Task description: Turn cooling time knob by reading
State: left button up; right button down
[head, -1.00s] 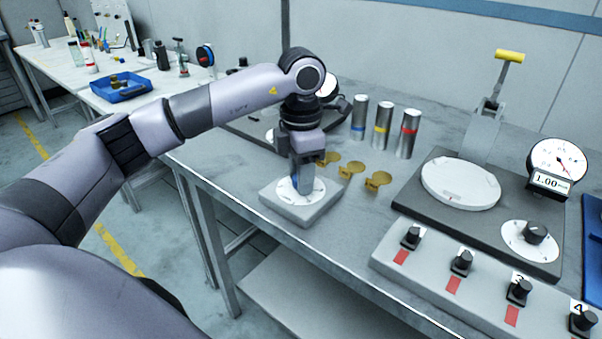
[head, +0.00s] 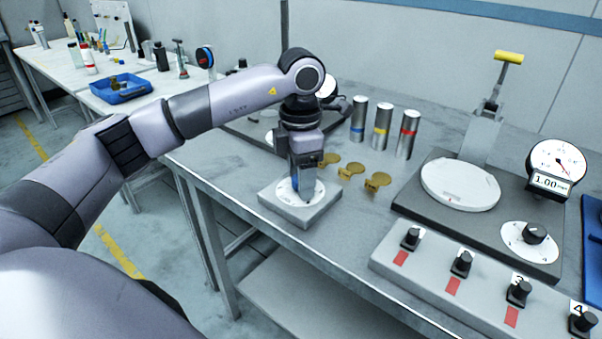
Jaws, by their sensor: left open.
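A grey box with a white round dial (head: 284,193) sits near the table's front left edge. My left gripper (head: 301,192) points straight down over this dial, its fingertips at the dial face. The left gripper is open; it hides the knob at the dial's middle. A gauge (head: 557,160) with a round face and a display reading 1.00 stands at the right, on a dark base plate. A second white dial with a black knob (head: 535,233) sits on that base plate. My right gripper is not in view.
A sloped panel (head: 385,256) with several black knobs and red labels lies along the front right. Three metal cylinders (head: 382,124) with blue, yellow and red bands stand behind brass pieces (head: 351,170). A lever press with a yellow handle (head: 509,57) rises at the back.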

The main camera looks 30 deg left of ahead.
pick_arm(q)
notch_tip(320, 180, up, 7)
jog(key=shift+r, duration=0.1)
dwell(0.3)
dwell(0.4)
